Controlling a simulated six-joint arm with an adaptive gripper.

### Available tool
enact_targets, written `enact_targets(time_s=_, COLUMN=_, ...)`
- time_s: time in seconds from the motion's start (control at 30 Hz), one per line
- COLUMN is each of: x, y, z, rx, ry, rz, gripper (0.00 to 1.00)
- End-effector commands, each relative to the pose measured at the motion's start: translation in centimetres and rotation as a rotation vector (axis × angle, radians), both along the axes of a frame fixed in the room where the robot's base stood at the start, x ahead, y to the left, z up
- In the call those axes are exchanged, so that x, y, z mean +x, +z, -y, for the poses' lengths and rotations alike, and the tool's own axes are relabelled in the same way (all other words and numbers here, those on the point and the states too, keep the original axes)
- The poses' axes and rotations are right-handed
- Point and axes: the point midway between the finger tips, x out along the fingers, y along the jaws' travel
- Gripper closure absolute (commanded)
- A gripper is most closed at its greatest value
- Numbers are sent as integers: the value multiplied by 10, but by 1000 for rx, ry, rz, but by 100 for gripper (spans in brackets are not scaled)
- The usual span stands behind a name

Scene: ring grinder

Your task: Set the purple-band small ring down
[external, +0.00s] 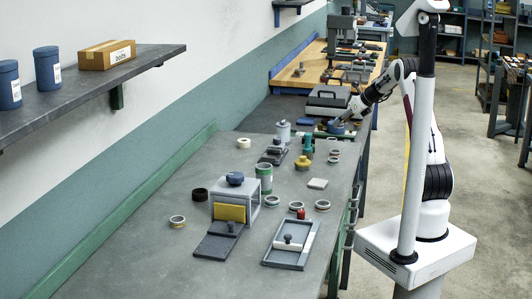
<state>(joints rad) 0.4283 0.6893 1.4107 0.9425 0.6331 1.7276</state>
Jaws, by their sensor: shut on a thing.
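My gripper (346,120) is at the far end of the grey bench, low over the area around a blue round object (336,128). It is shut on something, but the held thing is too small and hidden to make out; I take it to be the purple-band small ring. I cannot tell whether it touches a surface. Several small rings lie on the bench, including one at the right (322,205) and one at the left (177,222); their band colours are hard to read.
A grey case (328,97) lies beyond my gripper. The bench's near left is clear.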

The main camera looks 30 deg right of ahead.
Motion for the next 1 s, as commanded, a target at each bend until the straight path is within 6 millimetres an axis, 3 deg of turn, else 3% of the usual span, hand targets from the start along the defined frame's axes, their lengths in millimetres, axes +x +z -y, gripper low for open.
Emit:
enact_targets(time_s=0.27, x=11, y=12, z=-45, rx=-1, ry=63, rz=3, gripper=94)
enact_targets(time_s=0.63, x=8, y=28, z=-162, rx=0, ry=204, rz=1, gripper=94)
enact_targets(time_s=1.0, x=-24, y=34, z=-280, rx=0, ry=348, rz=1, gripper=94)
